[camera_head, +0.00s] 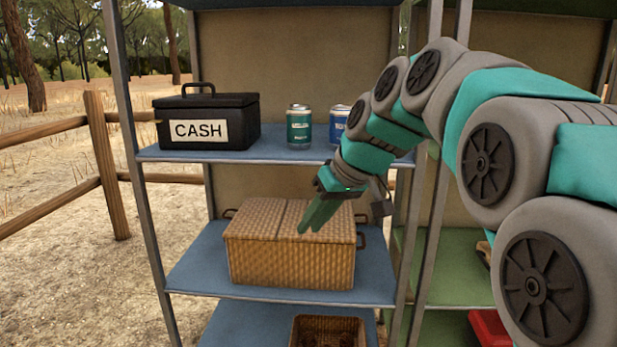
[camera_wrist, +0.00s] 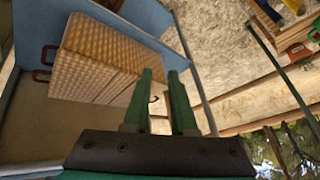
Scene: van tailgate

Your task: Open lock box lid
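The lock box is a black box (camera_head: 207,129) with a white CASH label on its front. It stands on the blue upper shelf at the left in the head view. Its lid is shut, with a handle (camera_head: 198,89) upright on top. It is not seen in the wrist view. My gripper (camera_head: 308,226) is lower and to the right of the box, in front of the wicker basket. In the wrist view its two green fingers (camera_wrist: 160,73) stand apart with nothing held between them.
A teal can (camera_head: 299,127) and a blue can (camera_head: 339,123) stand right of the box. A closed wicker basket (camera_head: 290,262) fills the shelf below; it also shows in the wrist view (camera_wrist: 100,62). A metal shelf post (camera_head: 137,180) rises near the box's left side.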

